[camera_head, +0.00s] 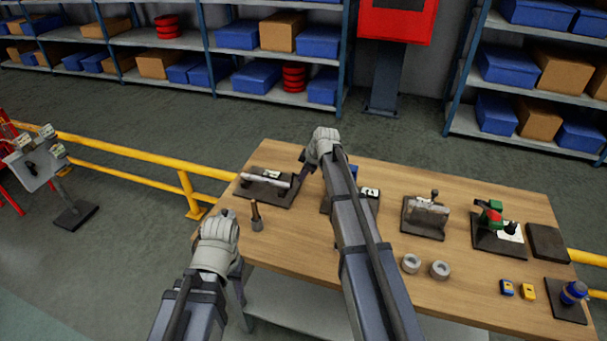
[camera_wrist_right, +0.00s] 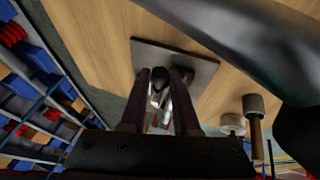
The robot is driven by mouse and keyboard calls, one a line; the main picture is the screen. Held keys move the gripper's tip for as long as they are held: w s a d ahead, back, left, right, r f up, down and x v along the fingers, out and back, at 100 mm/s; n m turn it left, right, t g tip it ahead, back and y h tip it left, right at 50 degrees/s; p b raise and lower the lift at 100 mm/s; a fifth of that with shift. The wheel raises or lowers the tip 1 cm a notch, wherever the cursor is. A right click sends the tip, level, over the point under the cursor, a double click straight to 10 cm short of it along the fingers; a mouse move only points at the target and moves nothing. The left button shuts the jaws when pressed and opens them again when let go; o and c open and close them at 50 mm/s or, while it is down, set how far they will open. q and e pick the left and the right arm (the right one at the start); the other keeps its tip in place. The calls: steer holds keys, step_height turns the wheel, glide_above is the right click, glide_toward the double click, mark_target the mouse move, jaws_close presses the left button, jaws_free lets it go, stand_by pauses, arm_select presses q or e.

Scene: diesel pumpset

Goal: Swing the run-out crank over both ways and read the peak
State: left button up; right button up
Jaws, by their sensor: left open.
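The likely run-out fixture (camera_head: 266,188) is a dark plate with a pale horizontal shaft at the table's left back. My right gripper (camera_head: 303,177) points down at the shaft's right end. In the right wrist view its two fingers (camera_wrist_right: 161,88) stand apart over the dark plate (camera_wrist_right: 202,70). A small dark knob with a pale part shows between them; whether they grip it I cannot tell. A dial or peak reading is not legible. My left gripper (camera_head: 238,272) is open, low in front of the table's left edge, largely hidden by its wrist.
A brown-handled tool (camera_head: 256,216) stands upright near the left front. Two grey rings (camera_head: 425,267) lie at the middle front. A shaft stand (camera_head: 426,215), a green-topped fixture (camera_head: 495,220) and blue and yellow blocks (camera_head: 517,290) are further right. My right arm crosses the table and partly hides another fixture.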

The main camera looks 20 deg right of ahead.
jaws_close()
steer(key=shift+w, duration=0.1)
steer(key=w+f+g+y+b, duration=0.1)
steer(key=d+m+g+y+b, duration=0.1)
steer(key=g, duration=0.1)
steer(key=w+f+g+y, duration=0.1)
steer(key=g, duration=0.1)
steer(key=shift+w+d+f+y+b, duration=0.3)
steer(key=shift+w+d+y+b, duration=0.05)
steer(key=shift+d+y+b, duration=0.05)
steer(key=shift+w+d+f+m+g+y+b, duration=0.1)
steer(key=shift+f+m+g+y+b, duration=0.1)
steer(key=shift+g+y+b, duration=0.25)
steer(key=shift+d+f+m+g+y+b, duration=0.15)
steer(key=shift+m+g+y+b, duration=0.1)
steer(key=shift+g+b, duration=0.4)
steer(key=shift+a, duration=0.1)
